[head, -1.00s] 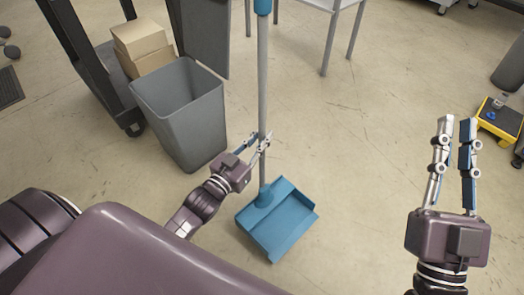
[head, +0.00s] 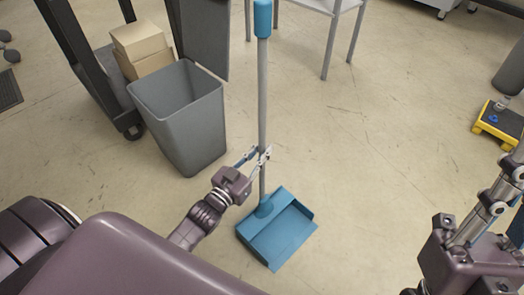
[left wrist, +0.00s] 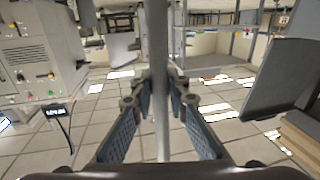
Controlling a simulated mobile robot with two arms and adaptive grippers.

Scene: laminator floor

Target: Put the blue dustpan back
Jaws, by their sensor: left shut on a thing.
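The blue dustpan (head: 280,236) has a long grey pole with a blue grip at the top. It stands upright, its pan low over or on the floor; I cannot tell if it touches. My left gripper (head: 259,155) is shut on the lower part of the pole, above the pan. In the left wrist view the pole (left wrist: 160,60) runs between the two finger pads. My right gripper (head: 508,195) is at the right edge, partly cut off, with its fingers apart and nothing seen between them.
A grey bin (head: 185,125) stands left of the pole, beside a dark cart with cardboard boxes (head: 143,50). A light table (head: 330,5) is at the back. The floor between is clear.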

